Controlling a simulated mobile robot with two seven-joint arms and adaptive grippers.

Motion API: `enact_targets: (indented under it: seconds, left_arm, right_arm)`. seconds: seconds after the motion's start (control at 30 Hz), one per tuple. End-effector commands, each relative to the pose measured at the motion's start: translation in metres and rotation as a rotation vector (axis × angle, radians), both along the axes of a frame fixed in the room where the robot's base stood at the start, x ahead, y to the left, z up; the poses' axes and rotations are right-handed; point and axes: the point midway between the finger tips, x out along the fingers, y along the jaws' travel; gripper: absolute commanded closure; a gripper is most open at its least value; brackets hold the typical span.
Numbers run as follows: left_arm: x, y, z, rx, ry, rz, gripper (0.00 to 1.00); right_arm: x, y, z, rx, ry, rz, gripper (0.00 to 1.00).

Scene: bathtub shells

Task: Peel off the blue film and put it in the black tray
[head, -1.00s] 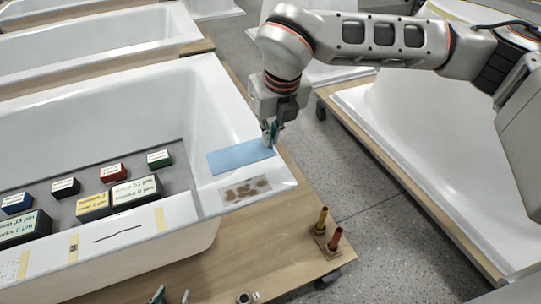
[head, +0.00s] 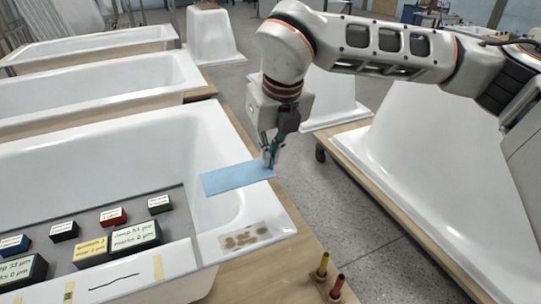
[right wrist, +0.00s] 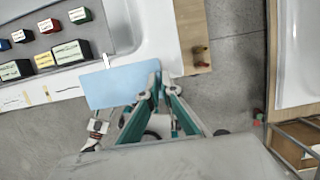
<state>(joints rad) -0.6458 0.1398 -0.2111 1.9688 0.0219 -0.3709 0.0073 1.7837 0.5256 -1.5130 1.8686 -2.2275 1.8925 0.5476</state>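The blue film (head: 236,179) is a flat light-blue rectangle at the rim corner of the nearest white bathtub. My right gripper (head: 269,163) is shut on the film's right end and holds it raised over the rim. In the right wrist view the film (right wrist: 117,86) extends left from the fingertips (right wrist: 157,84) and hides part of the tub rim. My left gripper is not in view.
Several small labelled blocks, including a red one (head: 113,217) and a green one (head: 159,205), stand on the grey panel. A clear patch with brown spots (head: 245,237) lies on the rim. Yellow (head: 323,264) and red (head: 337,288) pegs stand on the wooden board.

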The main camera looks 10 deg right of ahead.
Motion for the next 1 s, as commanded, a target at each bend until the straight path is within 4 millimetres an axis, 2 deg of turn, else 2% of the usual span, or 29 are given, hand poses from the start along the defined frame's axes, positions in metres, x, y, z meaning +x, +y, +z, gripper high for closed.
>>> enact_targets:
  seconds: [1.0]
  left_arm:
    - [0.006, 0.000, 0.028, 0.000, -0.018, 0.000, 0.60]
  right_arm:
    - [0.000, 0.000, 0.038, 0.000, -0.001, 0.001, 1.00]
